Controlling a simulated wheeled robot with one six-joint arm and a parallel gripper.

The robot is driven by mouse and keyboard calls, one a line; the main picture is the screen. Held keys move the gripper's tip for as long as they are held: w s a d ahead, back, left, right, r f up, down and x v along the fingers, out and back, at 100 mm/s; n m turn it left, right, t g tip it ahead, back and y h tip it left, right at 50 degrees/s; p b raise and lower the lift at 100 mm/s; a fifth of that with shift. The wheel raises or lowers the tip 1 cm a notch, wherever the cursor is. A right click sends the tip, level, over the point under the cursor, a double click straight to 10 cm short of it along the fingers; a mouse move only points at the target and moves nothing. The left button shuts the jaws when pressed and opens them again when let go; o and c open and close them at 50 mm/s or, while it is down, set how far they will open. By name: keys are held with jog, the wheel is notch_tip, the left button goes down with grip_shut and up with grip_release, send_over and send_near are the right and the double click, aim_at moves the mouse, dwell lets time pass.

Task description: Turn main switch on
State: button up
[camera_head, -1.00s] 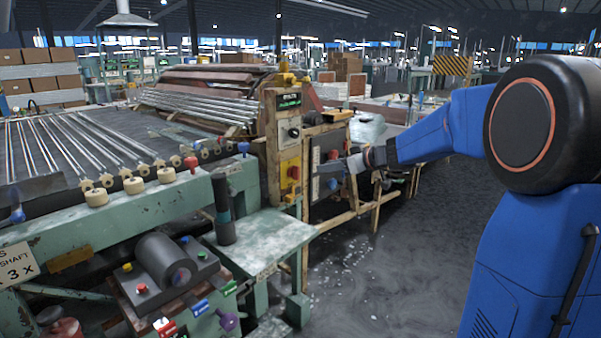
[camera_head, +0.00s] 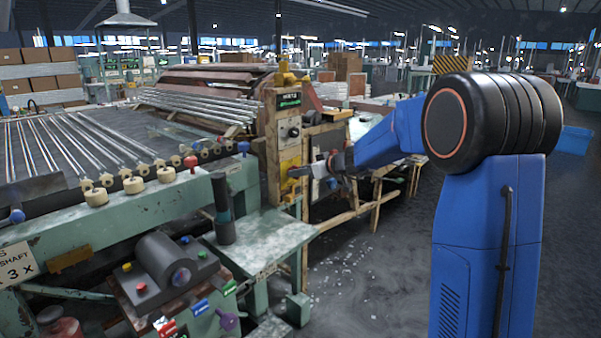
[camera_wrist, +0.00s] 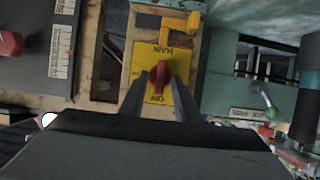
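The main switch is a red knob (camera_wrist: 159,76) on a yellow plate (camera_wrist: 142,54). The plate's lettering is upside down in the wrist view, with MAIN above the knob and OFF below it. The knob's long side lies upright in that view, its lower end toward OFF. My gripper (camera_wrist: 160,80) is open, one dark finger on each side of the knob, with narrow gaps showing. In the head view my gripper (camera_head: 302,172) is at the yellow plate (camera_head: 289,161) on the tan post and hides most of the knob there.
A grey panel (camera_wrist: 38,75) with another red knob (camera_wrist: 10,43) stands beside the post. A yellow lever (camera_wrist: 180,22) sits close to the plate. A lit green display (camera_head: 289,101) tops the post. A green bench (camera_head: 265,235) stands in front; open floor lies to the right.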

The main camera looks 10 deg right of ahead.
grip_shut()
dwell(0.3)
jog(key=m+y, duration=0.2)
jog(key=m, duration=0.2)
jog(key=d+f+m+g+y, duration=0.1)
jog(key=m+y, duration=0.1)
jog(key=m, duration=0.2)
jog(key=w+m+y, duration=0.1)
jog(key=m+y, duration=0.2)
jog(key=m, duration=0.2)
jog(key=shift+d+f, duration=0.15)
jog(key=shift+f, duration=0.15)
dwell(0.4)
jog(key=shift+m, duration=0.4)
